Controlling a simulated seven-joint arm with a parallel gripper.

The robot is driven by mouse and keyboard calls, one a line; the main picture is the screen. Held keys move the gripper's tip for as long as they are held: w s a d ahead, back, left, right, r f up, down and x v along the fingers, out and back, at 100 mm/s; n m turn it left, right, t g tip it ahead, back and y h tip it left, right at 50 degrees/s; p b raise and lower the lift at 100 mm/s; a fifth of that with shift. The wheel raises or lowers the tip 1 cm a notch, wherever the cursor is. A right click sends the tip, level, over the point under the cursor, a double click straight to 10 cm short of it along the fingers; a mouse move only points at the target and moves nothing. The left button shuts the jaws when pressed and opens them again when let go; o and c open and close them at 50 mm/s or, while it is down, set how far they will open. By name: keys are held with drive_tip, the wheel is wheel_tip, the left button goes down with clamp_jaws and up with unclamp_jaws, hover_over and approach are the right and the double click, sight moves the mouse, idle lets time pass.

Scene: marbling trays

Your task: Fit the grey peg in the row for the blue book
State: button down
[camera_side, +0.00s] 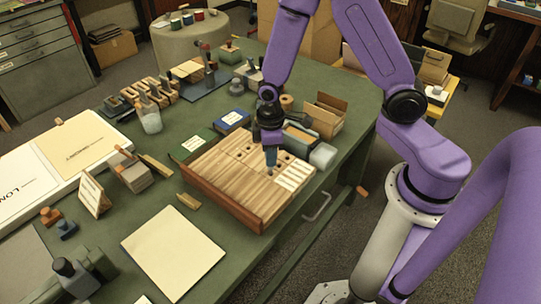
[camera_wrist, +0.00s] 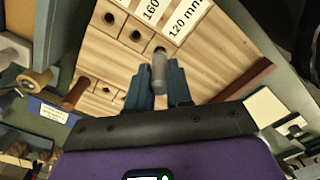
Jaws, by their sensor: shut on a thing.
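My gripper (camera_side: 270,158) is over the right part of the wooden board (camera_side: 222,172). In the wrist view my gripper (camera_wrist: 159,82) has its blue fingers shut on the grey peg (camera_wrist: 158,70). The far end of the peg appears close to a dark hole in the board (camera_wrist: 208,58); I cannot tell whether it has entered. In the side view the peg is not clearly visible. A blue book (camera_side: 232,121) with a pale label lies behind the board, beside a green book (camera_side: 193,145). The blue book also shows in the wrist view (camera_wrist: 47,110).
The board has several holes and white number labels (camera_wrist: 185,19). A dark red-brown edge strip (camera_side: 220,200) runs along its front. A cream sheet (camera_side: 172,252) lies in front.

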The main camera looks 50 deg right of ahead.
drive_tip(key=shift+f, duration=1.25)
drive_tip(key=c, duration=0.9)
unclamp_jaws()
drive_tip(key=shift+c, duration=0.2)
wheel_tip(320, 180, up, 18)
drive_tip(key=shift+f, duration=0.25)
drive_tip(key=s+r+n, duration=0.2)
drive_tip(key=s+n, duration=0.1)
drive_tip(key=s, duration=1.7)
drive_tip(key=shift+s+r+n, duration=0.3)
drive_tip(key=shift+s, duration=0.05)
